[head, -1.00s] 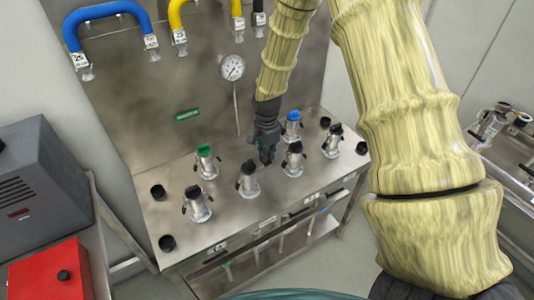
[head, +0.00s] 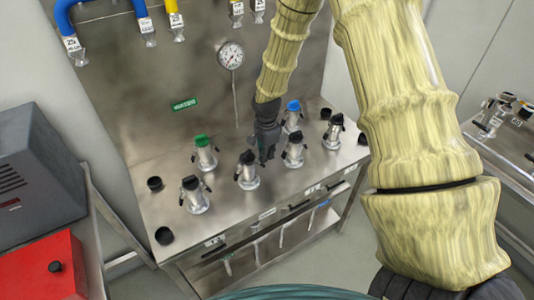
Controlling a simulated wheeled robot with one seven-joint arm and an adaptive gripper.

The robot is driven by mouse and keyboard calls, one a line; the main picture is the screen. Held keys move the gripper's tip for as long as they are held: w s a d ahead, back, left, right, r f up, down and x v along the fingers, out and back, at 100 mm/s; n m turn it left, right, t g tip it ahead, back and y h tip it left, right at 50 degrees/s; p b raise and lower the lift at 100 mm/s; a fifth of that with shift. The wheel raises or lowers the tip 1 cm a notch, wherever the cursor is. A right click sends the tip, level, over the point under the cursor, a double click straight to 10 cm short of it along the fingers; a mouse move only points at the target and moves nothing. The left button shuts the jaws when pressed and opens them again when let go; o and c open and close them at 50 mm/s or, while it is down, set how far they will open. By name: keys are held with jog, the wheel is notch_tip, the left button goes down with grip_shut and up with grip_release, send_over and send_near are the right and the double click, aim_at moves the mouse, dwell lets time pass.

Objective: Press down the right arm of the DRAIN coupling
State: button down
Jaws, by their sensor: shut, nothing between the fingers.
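Several silver couplings with black side arms stand on the steel bench. No label can be read well enough to tell which is DRAIN. My gripper (head: 266,153) is shut and empty, pointing down. In the picture it sits between a black-topped coupling (head: 247,172) on its left and another black-topped coupling (head: 294,152) on its right. Its tips show close to the right side of the left one; I cannot tell whether they touch its arm. Others are a green-capped coupling (head: 204,154), a blue-capped coupling (head: 293,117), and black-topped ones at front left (head: 195,196) and right (head: 333,134).
The steel bench (head: 225,205) has black round caps (head: 164,236) near its edges. A back panel carries a gauge (head: 231,55), a green sign (head: 185,104) and hanging hoses (head: 143,15). A red box (head: 40,275) and grey cabinet (head: 35,175) stand at left.

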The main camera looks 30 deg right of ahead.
jog(key=shift+d+r+p, duration=0.35)
jog(key=shift+d+p, duration=0.1)
jog(key=shift+p, duration=0.1)
notch_tip(320, 180, up, 6)
jog(key=p, duration=0.3)
jog(key=shift+f+p, duration=0.1)
jog(key=shift+p, duration=0.25)
dwell(0.5)
